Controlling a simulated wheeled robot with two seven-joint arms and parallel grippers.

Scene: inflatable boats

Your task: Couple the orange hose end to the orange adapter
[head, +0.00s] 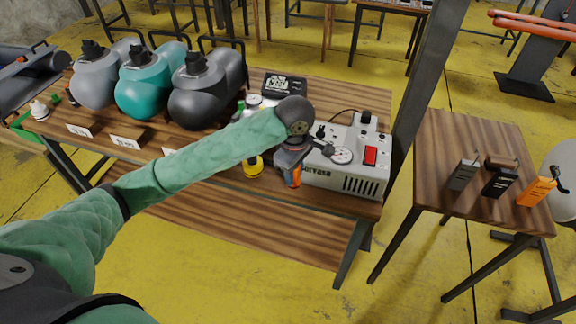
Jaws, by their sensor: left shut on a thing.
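My left gripper (292,171) reaches over the front of the workbench, in front of the grey-white pump box. It is shut on a small orange piece (296,178) with some blue beside it. The gripper covers most of this piece, so I cannot tell whether it is the hose end or the adapter. I cannot make out its counterpart or any joint between them. My right gripper is not in view.
The pump box (362,185) has a gauge and red switch. A yellow piece (253,166) sits left of the gripper. Grey, teal (150,85) and black tanks stand at the bench's left. Grey, black and orange (537,190) handheld units stand on the right table (450,145).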

